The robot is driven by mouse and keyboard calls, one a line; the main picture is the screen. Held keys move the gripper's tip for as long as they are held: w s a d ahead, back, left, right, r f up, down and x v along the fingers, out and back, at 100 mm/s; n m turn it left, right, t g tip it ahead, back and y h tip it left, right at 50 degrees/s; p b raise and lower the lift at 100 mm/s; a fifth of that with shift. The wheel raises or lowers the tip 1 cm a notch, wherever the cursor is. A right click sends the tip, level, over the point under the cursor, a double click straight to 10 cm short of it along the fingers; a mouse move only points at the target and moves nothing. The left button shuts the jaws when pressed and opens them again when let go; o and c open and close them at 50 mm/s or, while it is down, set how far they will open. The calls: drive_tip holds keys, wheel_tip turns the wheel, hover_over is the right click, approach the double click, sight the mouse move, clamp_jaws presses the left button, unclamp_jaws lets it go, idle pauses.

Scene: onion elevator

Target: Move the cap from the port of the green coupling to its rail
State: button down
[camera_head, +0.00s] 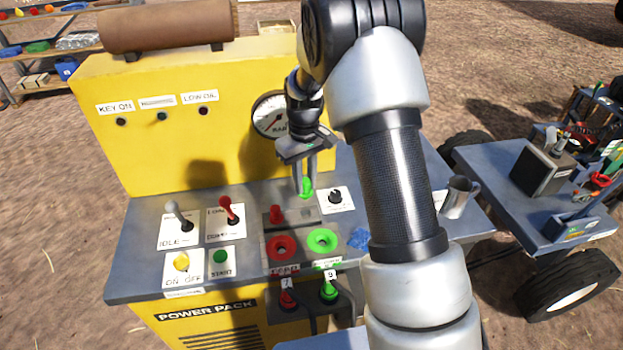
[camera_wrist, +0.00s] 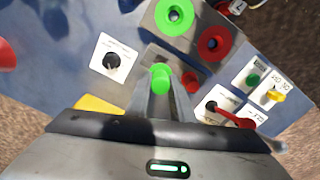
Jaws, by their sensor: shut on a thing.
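My gripper (camera_head: 304,188) is shut on the green cap (camera_head: 306,187), which hangs below the fingertips. The cap also shows between the fingers in the wrist view (camera_wrist: 161,78). It is near the rail (camera_head: 308,211), behind the coupling rings, and looks raised above it; the exact gap is hard to tell. The green coupling's ring (camera_head: 322,241) has an uncovered port, also seen in the wrist view (camera_wrist: 175,14). A red cap (camera_head: 275,214) stands on the left part of the rail, beside the green cap in the wrist view (camera_wrist: 190,82).
The red coupling ring (camera_head: 282,247) is left of the green one. Levers (camera_head: 228,210) stand further left, and a black knob (camera_head: 335,196) is right of the rail. A yellow panel with a gauge (camera_head: 271,115) rises behind.

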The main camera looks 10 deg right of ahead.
sight(306, 197)
drive_tip(key=shift+f+b, duration=1.95)
drive_tip(key=shift+f, duration=1.15)
drive_tip(key=shift+f+b, duration=0.9)
drive_tip(key=shift+f, duration=0.25)
idle(0.5)
drive_tip(key=c, duration=1.1)
unclamp_jaws()
drive_tip(key=shift+r, duration=0.1)
drive_tip(key=shift+r+p, duration=2.15)
drive_tip(key=shift+r, duration=1.3)
